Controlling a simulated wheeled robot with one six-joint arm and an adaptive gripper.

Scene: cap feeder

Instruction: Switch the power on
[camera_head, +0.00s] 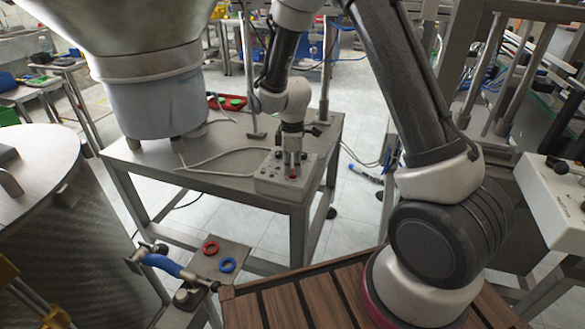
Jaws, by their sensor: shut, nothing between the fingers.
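A small grey control box (268,184) sits at the near right corner of a metal table, with knobs or buttons on its top face. A small red button (293,174) shows on it. My gripper (291,165) points down over the box, shut and empty, its tips close to the box's top. I cannot tell whether the tips touch it. My gripper and wrist hide part of the box's controls, and the labels are too small to read.
A large metal feeder bowl (150,90) stands on the metal table (215,180) left of the box. A cable runs across the tabletop. Red and blue rings (228,265) lie on a small stand in front. Another control box (555,200) is at right.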

